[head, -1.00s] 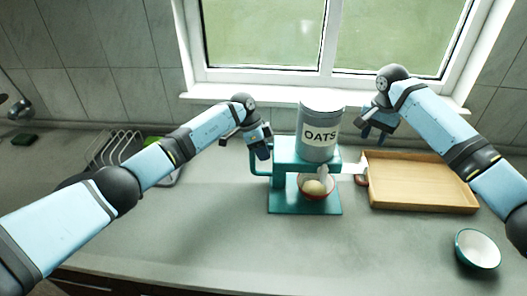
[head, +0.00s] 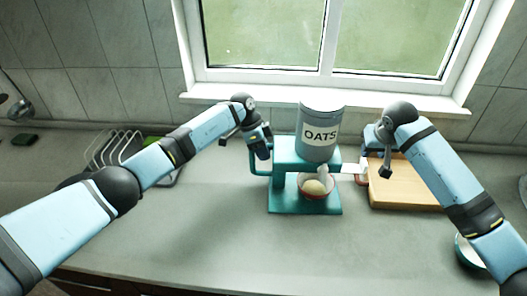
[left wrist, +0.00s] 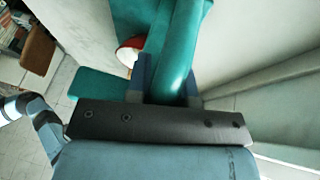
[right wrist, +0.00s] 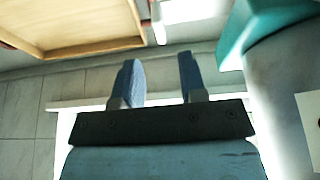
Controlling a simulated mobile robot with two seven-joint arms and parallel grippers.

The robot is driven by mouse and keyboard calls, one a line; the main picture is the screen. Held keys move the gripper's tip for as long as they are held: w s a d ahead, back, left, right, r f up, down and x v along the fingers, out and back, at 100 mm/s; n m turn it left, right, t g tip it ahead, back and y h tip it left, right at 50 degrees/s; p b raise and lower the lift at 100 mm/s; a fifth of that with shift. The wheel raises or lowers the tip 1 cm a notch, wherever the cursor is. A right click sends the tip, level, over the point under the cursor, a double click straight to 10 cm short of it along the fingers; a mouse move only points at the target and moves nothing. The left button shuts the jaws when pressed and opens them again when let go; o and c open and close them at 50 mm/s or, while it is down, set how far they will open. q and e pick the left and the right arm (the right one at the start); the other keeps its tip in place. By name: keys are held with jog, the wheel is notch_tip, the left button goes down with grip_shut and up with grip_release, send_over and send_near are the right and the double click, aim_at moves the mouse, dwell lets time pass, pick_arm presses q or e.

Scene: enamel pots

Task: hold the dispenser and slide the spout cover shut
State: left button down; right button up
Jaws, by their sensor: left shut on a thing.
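The teal dispenser (head: 291,207) stands on the counter with a grey jar labelled OATS (head: 320,150) on top. The white spout cover (head: 350,168) sticks out to the right below the jar; in the right wrist view a pale strip of it (right wrist: 185,12) shows at the top. My left gripper (head: 262,155) is shut on the dispenser's teal side handle, which also shows in the left wrist view (left wrist: 175,65). My right gripper (right wrist: 159,68) is open and empty, near the cover's outer end, with nothing visible between its fingertips.
A red-rimmed bowl (head: 329,192) with a pale heap in it sits under the spout. A wooden tray (head: 405,195) lies close on the right, partly behind my right arm. A teal bowl (head: 461,252) is mostly hidden by that arm. The front counter is clear.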

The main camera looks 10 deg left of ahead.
aim_at(364, 161)
jog(key=shift+x, duration=3.3)
jog(key=shift+c, duration=0.4)
grip_shut()
jog(key=shift+a, duration=0.1)
jog(key=shift+s+a, duration=0.1)
jog(key=shift+a, duration=0.9)
jog(key=shift+s+a, duration=0.15)
jog(key=shift+a, duration=0.9)
